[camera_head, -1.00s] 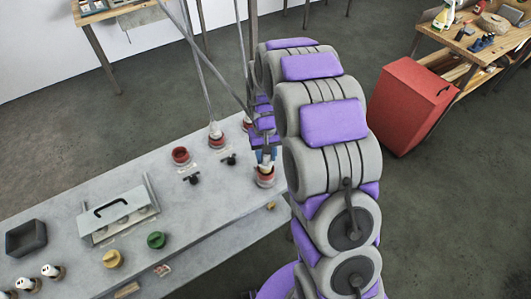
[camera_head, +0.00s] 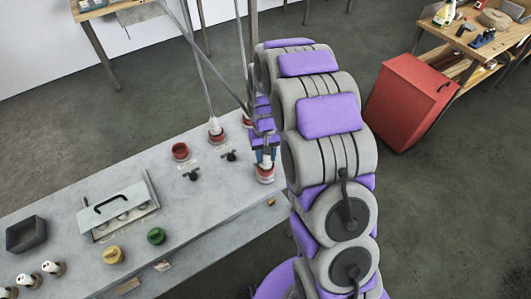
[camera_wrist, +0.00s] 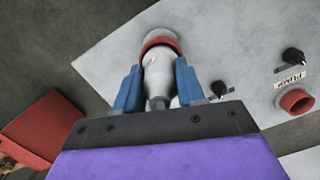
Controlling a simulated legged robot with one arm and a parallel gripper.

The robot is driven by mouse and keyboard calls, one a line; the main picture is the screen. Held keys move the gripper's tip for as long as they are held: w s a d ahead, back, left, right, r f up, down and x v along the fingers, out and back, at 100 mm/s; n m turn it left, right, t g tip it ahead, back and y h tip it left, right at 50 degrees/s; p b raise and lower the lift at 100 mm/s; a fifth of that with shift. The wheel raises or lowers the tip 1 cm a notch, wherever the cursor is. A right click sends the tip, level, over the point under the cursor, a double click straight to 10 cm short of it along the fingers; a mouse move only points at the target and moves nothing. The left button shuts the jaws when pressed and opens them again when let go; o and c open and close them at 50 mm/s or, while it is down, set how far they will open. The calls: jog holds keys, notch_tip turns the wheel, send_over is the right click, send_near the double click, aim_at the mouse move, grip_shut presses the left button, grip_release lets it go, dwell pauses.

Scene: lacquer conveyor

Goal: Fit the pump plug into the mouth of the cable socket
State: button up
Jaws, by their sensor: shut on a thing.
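My gripper (camera_wrist: 158,85) has its blue fingers shut on a white plug (camera_wrist: 158,72) with a grey stub at its near end. In the head view my gripper (camera_head: 265,157) is low at the table's right end. The plug's far end is at a red ring (camera_wrist: 160,41), which also shows in the head view (camera_head: 265,178). The plug appears in line with this ring; I cannot tell how deep it sits. An empty red socket (camera_head: 181,151) stands to the left. In the wrist view it (camera_wrist: 297,101) is beside a label reading PUMP (camera_wrist: 289,77).
Another white plug (camera_head: 216,127) on a cable stands in a red ring. Black knobs (camera_head: 192,175), a handled plate (camera_head: 112,204), yellow and green caps and a dark tray (camera_head: 26,235) are on the grey table (camera_head: 75,185). A red cabinet (camera_head: 405,105) stands at right.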

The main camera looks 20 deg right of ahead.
jog(key=shift+f, duration=0.2)
jog(key=o, duration=1.2)
jog(key=shift+o, duration=0.2)
notch_tip(320, 180, up, 17)
jog(key=w+p, duration=0.2)
